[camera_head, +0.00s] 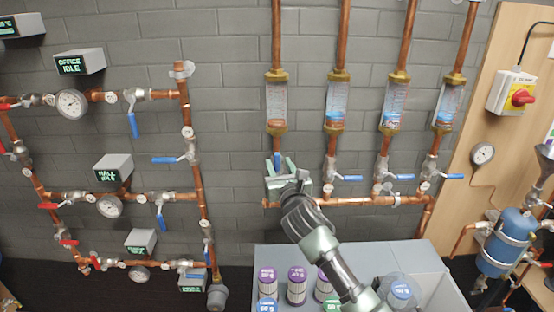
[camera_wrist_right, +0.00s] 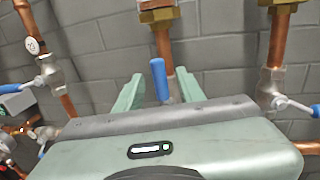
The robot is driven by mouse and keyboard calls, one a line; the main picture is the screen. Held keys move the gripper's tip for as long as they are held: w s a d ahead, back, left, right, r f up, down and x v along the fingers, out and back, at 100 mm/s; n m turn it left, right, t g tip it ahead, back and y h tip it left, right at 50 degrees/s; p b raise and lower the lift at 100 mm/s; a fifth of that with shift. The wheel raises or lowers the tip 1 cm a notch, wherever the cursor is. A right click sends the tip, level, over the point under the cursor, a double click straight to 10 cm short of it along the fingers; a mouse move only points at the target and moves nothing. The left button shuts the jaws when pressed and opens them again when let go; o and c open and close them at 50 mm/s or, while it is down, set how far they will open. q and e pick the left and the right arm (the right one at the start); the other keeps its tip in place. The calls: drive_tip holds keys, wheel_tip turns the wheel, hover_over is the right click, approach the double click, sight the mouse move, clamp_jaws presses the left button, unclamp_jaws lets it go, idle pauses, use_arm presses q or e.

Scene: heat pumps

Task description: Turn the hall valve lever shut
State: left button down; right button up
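My right gripper (camera_head: 280,165) is in front of the leftmost flow-meter pipe, its fingers pointing up. In the right wrist view the gripper (camera_wrist_right: 159,92) is open, with a blue lever (camera_wrist_right: 158,80) standing upright between its two green fingers. I see a gap on both sides of that lever; contact is not visible. The lever's valve body is mostly hidden behind the gripper. The display reading HALL IDLE (camera_head: 112,168) is on the left pipework, above a pipe with a gauge and a hanging blue lever (camera_head: 161,217). No readable label names the gripped-at lever's line. My left gripper is not in view.
Neighbouring flow-meter valves have sideways blue levers (camera_head: 348,178). A copper manifold (camera_head: 350,201) runs just right of the gripper. A grey crate (camera_head: 425,257) with several capped containers lies below. A blue tank (camera_head: 508,240) is at the right.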

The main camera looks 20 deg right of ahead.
drive_tip(key=shift+w+d, duration=0.1)
drive_tip(key=shift+w, duration=1.35)
clamp_jaws()
drive_tip(key=shift+f, duration=0.1)
